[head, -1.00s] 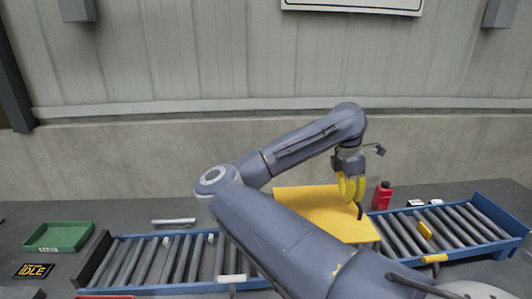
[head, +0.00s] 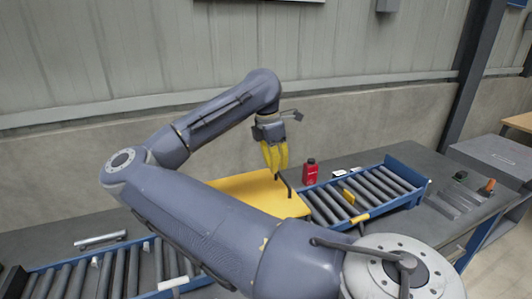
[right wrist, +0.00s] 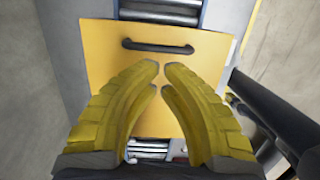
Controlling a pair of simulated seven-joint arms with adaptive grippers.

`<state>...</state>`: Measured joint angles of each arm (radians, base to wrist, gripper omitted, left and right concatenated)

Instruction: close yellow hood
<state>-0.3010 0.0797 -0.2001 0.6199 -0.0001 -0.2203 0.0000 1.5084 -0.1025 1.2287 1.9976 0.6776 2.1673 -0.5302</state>
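The yellow hood (head: 243,187) is a flat yellow panel between two roller conveyor stretches in the head view, partly hidden by my right arm. Its panel fills much of the right wrist view (right wrist: 108,55), with a black bar handle (right wrist: 157,46) near the top edge. I cannot tell whether the hood is fully down. My right gripper (head: 275,168), with yellow fingers, is above the hood near its handle side. In the right wrist view its fingertips (right wrist: 161,66) almost meet, with nothing between them, below the handle in the picture. My left gripper is out of view.
A blue-framed roller conveyor (head: 415,176) extends right of the hood, with a yellow piece (head: 348,197) on it. A red bottle (head: 310,172) stands behind it, close to my right gripper. Another roller conveyor (head: 90,275) lies at the left, with a metal bar (head: 100,239) behind it.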

